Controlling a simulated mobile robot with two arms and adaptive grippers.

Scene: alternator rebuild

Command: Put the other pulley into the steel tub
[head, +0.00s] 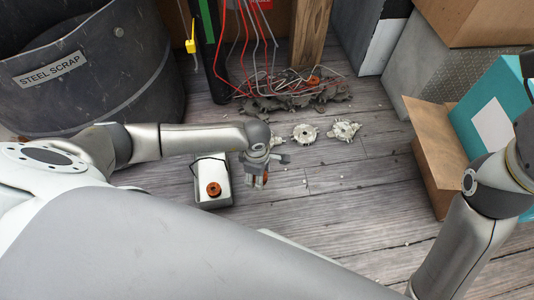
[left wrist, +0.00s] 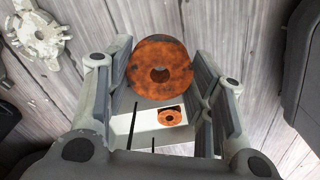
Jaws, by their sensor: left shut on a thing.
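My left gripper (head: 259,178) is shut on a rusty orange-brown pulley (left wrist: 160,68), a round disc with a centre hole. In the left wrist view the pulley sits between the two fingers. In the head view the gripper mostly hides it.
Pale metal castings (head: 305,133) lie on the plank floor behind the left gripper. Wires and dark scrap lie around a wooden post (head: 308,35). A large grey bin (head: 85,65) marked STEEL SCRAP stands at left, cardboard boxes (head: 436,150) at right. The floor right of the gripper is mostly clear.

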